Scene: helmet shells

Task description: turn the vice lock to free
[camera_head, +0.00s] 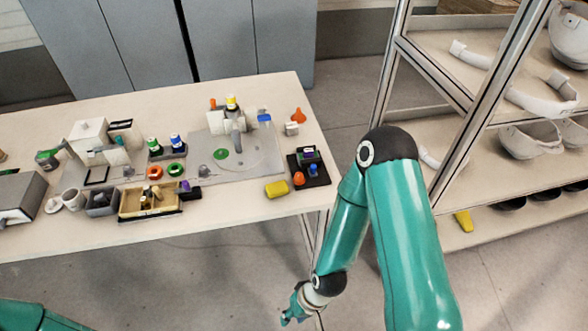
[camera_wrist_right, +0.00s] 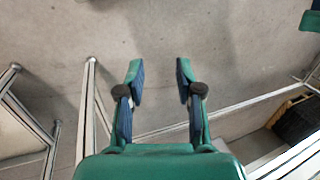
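My right gripper (camera_head: 292,310) hangs low in front of the table's right end, below the tabletop and apart from everything on it. In the right wrist view my right gripper (camera_wrist_right: 158,80) is open, with bare floor between its fingers. Only a teal part of my left arm shows at the lower left; its gripper is out of view. The table (camera_head: 240,208) carries a grey base plate (camera_head: 262,166) with a small upright grey part and a green disc. A white block-like device (camera_head: 88,134) stands further left. I cannot tell which part is the vice lock or how it is set.
A grey box (camera_head: 22,196) stands at the left. Shelving with helmet shells (camera_head: 535,140) rises at the right. Open floor lies before the table.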

